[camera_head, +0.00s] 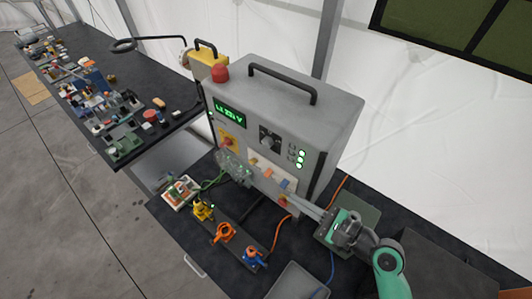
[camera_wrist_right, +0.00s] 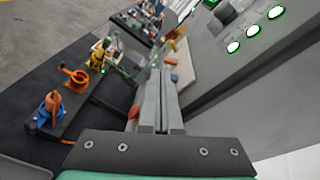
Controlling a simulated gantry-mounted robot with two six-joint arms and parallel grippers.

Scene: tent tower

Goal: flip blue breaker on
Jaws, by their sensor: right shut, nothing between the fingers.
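The blue breaker (camera_head: 284,183) is the rightmost of the small levers on the pale strip low on the front of a grey box (camera_head: 310,110). An orange lever (camera_head: 267,173) and a yellow one sit to its left. My right gripper (camera_head: 296,198) reaches in from the right, shut and empty. Its fingertips are close to the blue breaker; I cannot tell whether they touch it. In the right wrist view the shut fingers (camera_wrist_right: 161,76) point along the panel, with small coloured parts just beyond their tips. My left gripper is not in view.
Yellow (camera_head: 203,210), orange (camera_head: 225,232) and blue (camera_head: 254,258) connectors stand on a dark strip before the box. A grey tray (camera_head: 297,281) is at the front. Cables run near the arm. A cluttered table (camera_head: 130,105) is at the left.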

